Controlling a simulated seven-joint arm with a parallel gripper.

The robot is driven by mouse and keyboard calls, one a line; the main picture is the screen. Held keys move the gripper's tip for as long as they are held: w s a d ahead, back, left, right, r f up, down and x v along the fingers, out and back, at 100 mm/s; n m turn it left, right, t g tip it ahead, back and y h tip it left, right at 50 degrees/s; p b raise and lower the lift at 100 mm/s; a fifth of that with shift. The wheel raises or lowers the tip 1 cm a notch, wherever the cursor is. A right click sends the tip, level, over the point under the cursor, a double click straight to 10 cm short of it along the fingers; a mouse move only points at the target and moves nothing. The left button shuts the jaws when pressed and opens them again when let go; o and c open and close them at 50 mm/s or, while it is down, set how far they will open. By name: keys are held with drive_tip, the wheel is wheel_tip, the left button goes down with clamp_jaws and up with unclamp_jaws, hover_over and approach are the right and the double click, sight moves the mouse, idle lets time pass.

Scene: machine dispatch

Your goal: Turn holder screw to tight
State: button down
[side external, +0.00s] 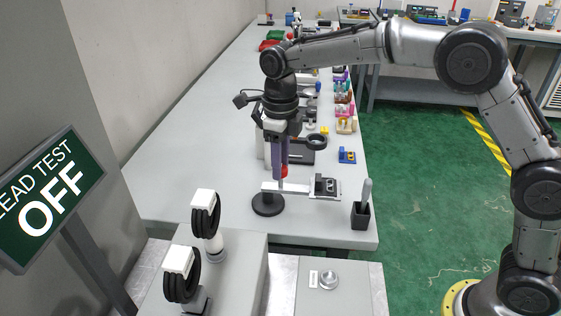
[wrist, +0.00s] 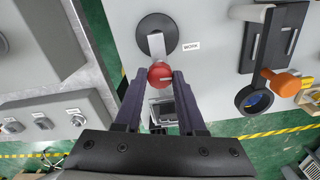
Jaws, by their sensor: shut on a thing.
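The holder has a round black base (side external: 268,206), a pale flat arm (side external: 300,191) and a dark clamp block (side external: 327,187) at the arm's right end. In the wrist view its base (wrist: 157,35) lies beside a "WORK" label. The red holder screw (wrist: 160,76) has a round head with a pale line across it. It shows partly in the side view (side external: 285,171), behind my fingers. My gripper (wrist: 160,78) points down over the holder, its two purple fingers shut on the red screw head, one on each side. The screw's thread and its seat are hidden.
A dark cup with a grey-handled tool (side external: 361,216) stands at the table's right front corner. A blue block (side external: 347,155) and several coloured items line the right edge. A sign (side external: 50,200) reads "LEAD TEST OFF". The table's left half is clear.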

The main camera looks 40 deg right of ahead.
drive_tip(key=shift+r, duration=0.15)
idle(0.3)
drive_tip(key=c, duration=0.5)
unclamp_jaws()
wheel_tip(320, 180, up, 14)
